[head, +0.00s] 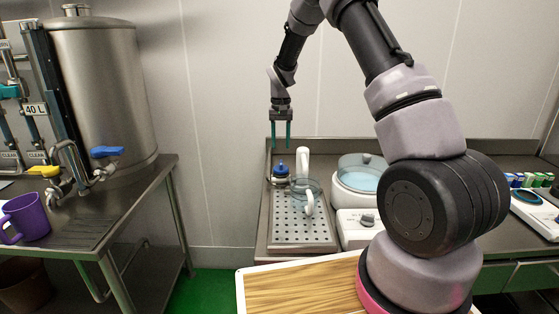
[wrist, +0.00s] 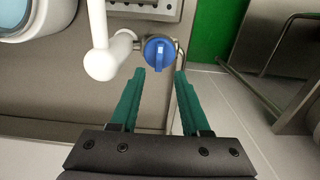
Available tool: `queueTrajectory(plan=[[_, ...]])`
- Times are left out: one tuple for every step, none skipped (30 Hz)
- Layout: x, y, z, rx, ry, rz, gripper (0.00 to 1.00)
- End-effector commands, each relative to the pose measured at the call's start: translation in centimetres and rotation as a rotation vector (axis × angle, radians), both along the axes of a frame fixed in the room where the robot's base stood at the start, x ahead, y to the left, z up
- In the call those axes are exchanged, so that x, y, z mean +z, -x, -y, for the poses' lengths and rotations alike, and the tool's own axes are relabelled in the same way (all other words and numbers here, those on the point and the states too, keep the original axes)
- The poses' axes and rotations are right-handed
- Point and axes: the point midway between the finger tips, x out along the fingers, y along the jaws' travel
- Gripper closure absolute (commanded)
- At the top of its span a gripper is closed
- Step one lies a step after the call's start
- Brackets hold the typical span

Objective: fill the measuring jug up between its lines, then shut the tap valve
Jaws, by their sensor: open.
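A blue valve knob (head: 280,170) sits beside the white tap column (head: 302,163) at the back of the perforated drip tray. The knob also shows in the wrist view (wrist: 158,52), just beyond my fingertips, with its ridge roughly upright in the picture. A clear measuring jug (head: 315,187) with a white handle stands on the tray; its lines and liquid level are too small to make out. My gripper (head: 281,147) points down above the knob, with its green fingers open and empty. The white tap pipe (wrist: 97,30) is left of the knob in the wrist view.
A bowl-shaped machine (head: 358,175) with pale blue contents stands right of the tray. At left, a steel tank (head: 105,85) with blue and yellow levers and a purple mug (head: 27,216) are on another table. A wooden board (head: 290,290) is in front. Air above the tray is clear.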

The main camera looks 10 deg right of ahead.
Motion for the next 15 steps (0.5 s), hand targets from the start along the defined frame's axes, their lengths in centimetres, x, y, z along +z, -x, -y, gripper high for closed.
queueTrajectory(plan=[[-1.2, 0.1, 0.0, -0.001, 0.000, -0.005, 0.54], [-1.7, 0.1, 0.0, -0.001, 0.000, -0.004, 0.54], [-2.5, 0.1, 0.0, -0.001, 0.000, -0.004, 0.54], [-3.1, 0.1, 0.0, -0.001, 0.000, -0.004, 0.54], [-3.6, 0.0, 0.0, 0.000, 0.001, -0.002, 0.54], [-4.3, 0.1, 0.0, 0.000, 0.000, -0.003, 0.54], [-4.8, 0.1, 0.0, 0.000, 0.000, -0.002, 0.54], [-5.2, 0.1, 0.0, -0.001, 0.000, -0.002, 0.54], [-5.7, 0.0, 0.0, -0.001, 0.000, -0.002, 0.54], [-6.1, 0.0, 0.0, -0.002, -0.001, -0.001, 0.54], [-6.4, 0.0, 0.0, -0.001, -0.001, -0.001, 0.54], [-6.7, 0.0, 0.0, -0.002, -0.001, -0.002, 0.54], [-6.9, 0.0, 0.0, -0.002, -0.001, -0.002, 0.54], [-7.0, 0.0, 0.0, -0.002, -0.001, -0.001, 0.54], [-7.2, 0.0, 0.0, -0.001, -0.001, 0.000, 0.54]])
